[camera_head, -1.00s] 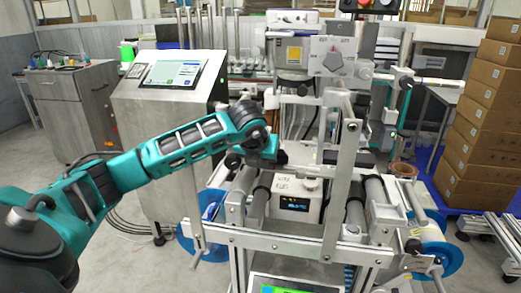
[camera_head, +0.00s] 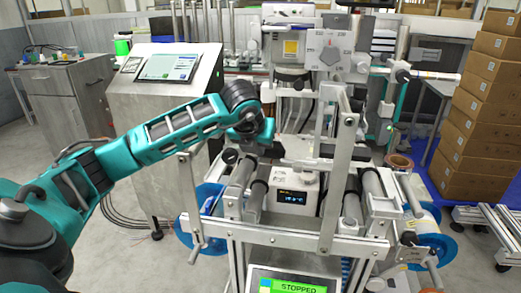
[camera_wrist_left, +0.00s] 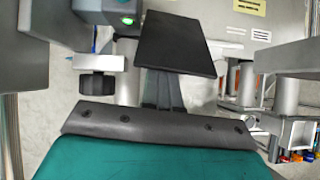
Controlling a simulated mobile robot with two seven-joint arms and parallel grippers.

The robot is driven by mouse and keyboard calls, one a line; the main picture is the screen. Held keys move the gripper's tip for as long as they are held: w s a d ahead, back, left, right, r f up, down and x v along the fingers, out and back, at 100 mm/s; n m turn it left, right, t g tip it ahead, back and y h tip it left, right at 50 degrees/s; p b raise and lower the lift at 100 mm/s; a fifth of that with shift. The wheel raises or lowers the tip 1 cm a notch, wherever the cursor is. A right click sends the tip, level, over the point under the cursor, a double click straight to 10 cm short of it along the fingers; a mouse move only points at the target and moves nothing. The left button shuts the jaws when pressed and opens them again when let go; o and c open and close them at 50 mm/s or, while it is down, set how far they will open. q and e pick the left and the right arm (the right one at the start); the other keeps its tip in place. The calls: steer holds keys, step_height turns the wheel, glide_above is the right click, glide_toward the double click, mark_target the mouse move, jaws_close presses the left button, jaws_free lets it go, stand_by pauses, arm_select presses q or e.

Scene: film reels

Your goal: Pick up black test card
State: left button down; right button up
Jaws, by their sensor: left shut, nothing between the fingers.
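A black flat rectangular plate (camera_wrist_left: 178,43), which looks like the test card, shows just beyond my left gripper's fingers (camera_wrist_left: 162,92) in the left wrist view. I cannot tell whether the fingers touch it. In the head view my left gripper (camera_head: 262,148) is at the upper left of the roller machine, above the small white box with a display (camera_head: 292,193). It is shut with nothing held. My right gripper is out of view.
Upright metal bars (camera_head: 343,165) of the machine frame stand right of the gripper. Rollers (camera_head: 378,195) and blue reels (camera_head: 437,250) lie around it. A grey console with a screen (camera_head: 168,67) stands behind my arm. Stacked cartons (camera_head: 480,125) are at the right.

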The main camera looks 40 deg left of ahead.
arm_select(q)
steer(key=v, duration=1)
steer(key=c, duration=1.8)
jaws_free()
